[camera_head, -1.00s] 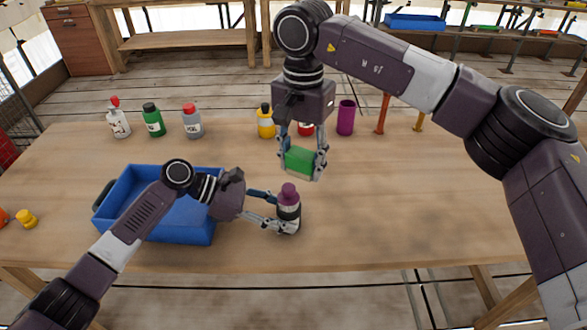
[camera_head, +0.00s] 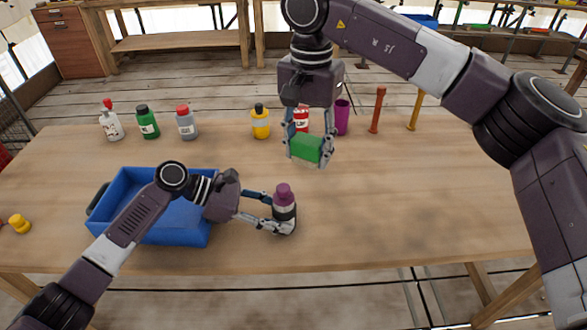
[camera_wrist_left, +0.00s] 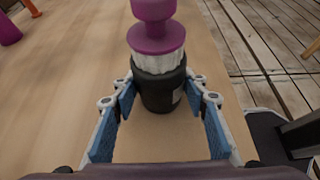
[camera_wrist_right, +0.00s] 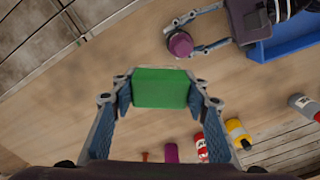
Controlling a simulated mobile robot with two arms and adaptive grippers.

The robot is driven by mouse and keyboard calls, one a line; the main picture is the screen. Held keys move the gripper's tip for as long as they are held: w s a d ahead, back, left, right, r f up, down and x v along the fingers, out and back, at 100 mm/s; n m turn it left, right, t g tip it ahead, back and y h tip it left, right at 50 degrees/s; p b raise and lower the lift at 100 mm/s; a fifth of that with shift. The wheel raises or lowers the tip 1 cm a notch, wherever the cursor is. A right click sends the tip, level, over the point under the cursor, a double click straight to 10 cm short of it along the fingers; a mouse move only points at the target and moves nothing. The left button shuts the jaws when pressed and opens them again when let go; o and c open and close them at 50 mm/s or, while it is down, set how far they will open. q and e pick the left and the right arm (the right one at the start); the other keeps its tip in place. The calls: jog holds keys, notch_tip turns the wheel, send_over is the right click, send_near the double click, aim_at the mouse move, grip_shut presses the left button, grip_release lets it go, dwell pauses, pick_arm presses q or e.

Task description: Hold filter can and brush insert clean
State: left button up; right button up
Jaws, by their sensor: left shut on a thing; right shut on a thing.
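A dark filter can (camera_head: 285,213) stands upright on the table, with a purple-topped insert (camera_head: 283,193) in it. In the left wrist view the insert (camera_wrist_left: 156,38) shows a purple knob and flange over a white pleated body, partly sunk in the can (camera_wrist_left: 160,90). My left gripper (camera_head: 274,213) is shut on the can, one finger on each side. My right gripper (camera_head: 308,150) is shut on a green block-shaped brush (camera_head: 307,148), held above the table behind and right of the can, apart from it. The right wrist view shows the brush (camera_wrist_right: 160,88) between both fingers; its bristles are not visible.
A blue bin (camera_head: 160,235) stands left of the can, under my left arm. Along the back are several bottles, including a green one (camera_head: 147,124) and a yellow one (camera_head: 260,123), a purple cup (camera_head: 342,118) and two upright posts (camera_head: 376,110). The table's right side is clear.

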send_over(282, 187)
notch_tip(282, 187, down, 2)
jog(key=shift+f, duration=0.1)
jog(key=shift+d+f, duration=0.15)
jog(key=shift+f, duration=1.7)
jog(key=shift+f, duration=0.6)
